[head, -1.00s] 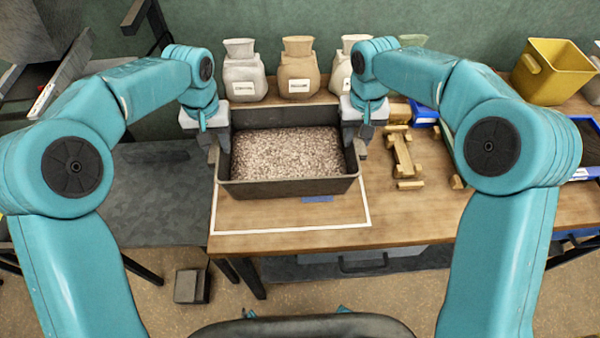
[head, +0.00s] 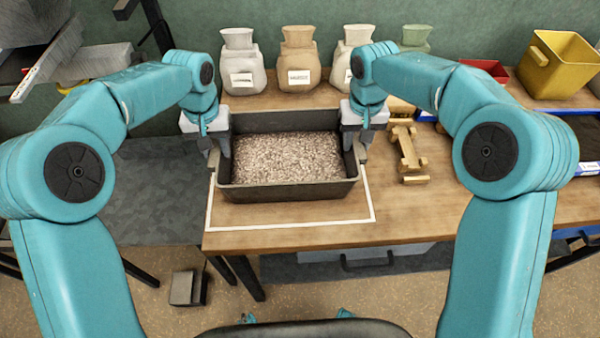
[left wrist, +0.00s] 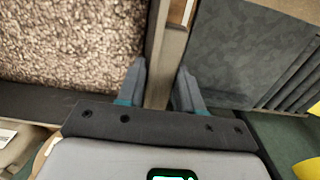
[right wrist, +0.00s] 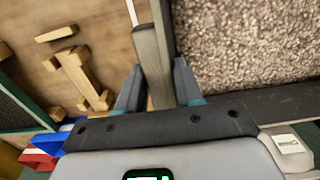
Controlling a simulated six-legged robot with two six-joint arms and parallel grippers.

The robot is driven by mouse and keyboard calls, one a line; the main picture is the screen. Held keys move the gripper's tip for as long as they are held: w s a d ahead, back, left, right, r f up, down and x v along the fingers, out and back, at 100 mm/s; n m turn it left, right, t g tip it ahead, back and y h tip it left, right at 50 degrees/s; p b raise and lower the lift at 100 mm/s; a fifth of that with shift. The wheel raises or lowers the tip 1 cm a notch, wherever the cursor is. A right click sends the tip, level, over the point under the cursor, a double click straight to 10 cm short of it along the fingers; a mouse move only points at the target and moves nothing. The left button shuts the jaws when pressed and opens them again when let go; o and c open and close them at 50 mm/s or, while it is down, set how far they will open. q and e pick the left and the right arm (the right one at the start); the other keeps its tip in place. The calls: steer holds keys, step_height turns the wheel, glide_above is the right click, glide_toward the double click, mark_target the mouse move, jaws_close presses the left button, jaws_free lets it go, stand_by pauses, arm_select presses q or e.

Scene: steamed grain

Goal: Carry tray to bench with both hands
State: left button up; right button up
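The dark tray (head: 290,193), filled with pale brown grain (head: 286,158), is level over the wooden bench (head: 400,228), within a white outline. I cannot tell whether its base touches the bench. My left gripper (head: 216,150) is at the tray's left side; in the left wrist view its fingers (left wrist: 159,88) close around the side handle. My right gripper (head: 356,150) is at the right side; in the right wrist view its fingers (right wrist: 157,88) close around the other handle. The tray's underside is hidden.
Several sacks (head: 297,62) stand behind the tray. Wooden pieces (head: 408,152) lie close to its right. A yellow bin (head: 556,68) and a dark-filled blue tray (head: 585,140) are further right. Bare bench shows in front of the tray, inside the outline.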

arm_select(q)
steer(key=o, duration=0.4)
steer(key=shift+d, duration=0.1)
arm_select(e)
steer(key=o, duration=0.4)
steer(key=shift+a, duration=0.1)
arm_select(q)
steer(key=shift+r, duration=0.1)
arm_select(e)
steer(key=shift+r, duration=0.1)
steer(key=shift+r, duration=0.2)
arm_select(q)
step_height(320, 180, up, 12)
arm_select(e)
step_height(320, 180, up, 12)
steer(key=shift+f, duration=0.2)
arm_select(q)
steer(key=shift+r, duration=0.1)
